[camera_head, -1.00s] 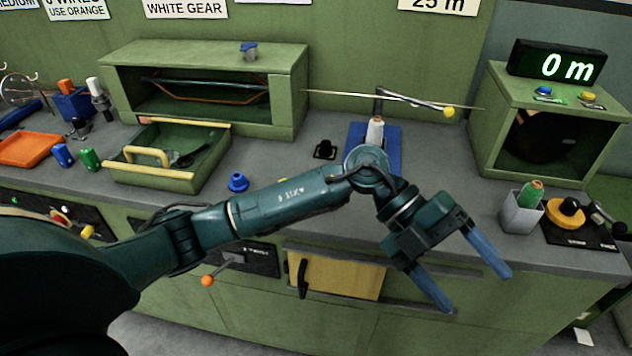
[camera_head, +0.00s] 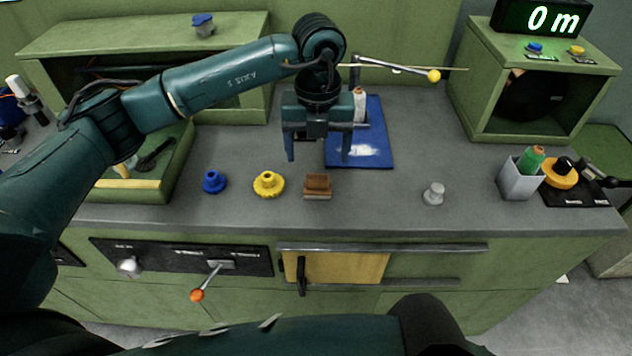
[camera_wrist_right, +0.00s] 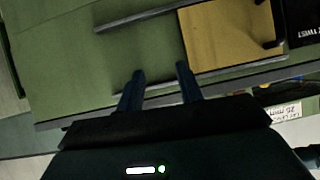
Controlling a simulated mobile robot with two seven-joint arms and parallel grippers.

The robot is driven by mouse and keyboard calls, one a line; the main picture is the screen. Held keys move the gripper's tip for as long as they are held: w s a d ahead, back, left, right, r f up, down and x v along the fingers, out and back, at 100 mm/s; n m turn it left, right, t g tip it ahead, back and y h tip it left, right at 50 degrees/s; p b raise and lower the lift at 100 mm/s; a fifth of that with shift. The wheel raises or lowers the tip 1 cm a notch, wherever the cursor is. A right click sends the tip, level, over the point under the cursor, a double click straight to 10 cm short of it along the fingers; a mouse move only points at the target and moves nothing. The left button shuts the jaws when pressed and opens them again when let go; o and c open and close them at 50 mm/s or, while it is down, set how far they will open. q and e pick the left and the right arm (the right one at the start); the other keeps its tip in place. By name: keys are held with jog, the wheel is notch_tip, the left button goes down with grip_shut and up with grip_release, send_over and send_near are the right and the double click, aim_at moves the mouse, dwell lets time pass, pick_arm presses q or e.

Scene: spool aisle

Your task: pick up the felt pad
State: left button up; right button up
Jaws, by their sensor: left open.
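A small brown block (camera_head: 317,186), which looks like the felt pad, lies on the grey counter near its front edge. My left gripper (camera_head: 318,158) points down, its two blue fingers spread apart with nothing between them. In the head view its fingertips show just behind and above the brown block; I cannot tell the exact height. My right gripper (camera_wrist_right: 160,70) shows in the right wrist view with its two dark blue fingers apart and empty, in front of the green cabinet front.
A yellow gear (camera_head: 268,184) and a blue gear (camera_head: 214,181) stand left of the block. A grey knobbed piece (camera_head: 434,194) is to the right. A blue mat (camera_head: 376,150) lies behind. A grey cup (camera_head: 517,180) stands farther right.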

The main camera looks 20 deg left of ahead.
aim_at(318, 176)
pick_arm(q)
notch_tip(318, 176, down, 8)
jog(key=shift+f+p, duration=0.25)
jog(key=shift+p, duration=0.45)
jog(key=shift+c, duration=0.6)
jog(key=c, duration=0.9)
jog(key=shift+c, duration=0.2)
notch_tip(318, 176, up, 10)
jog(key=shift+r+b, duration=0.1)
jog(key=shift+b, duration=0.55)
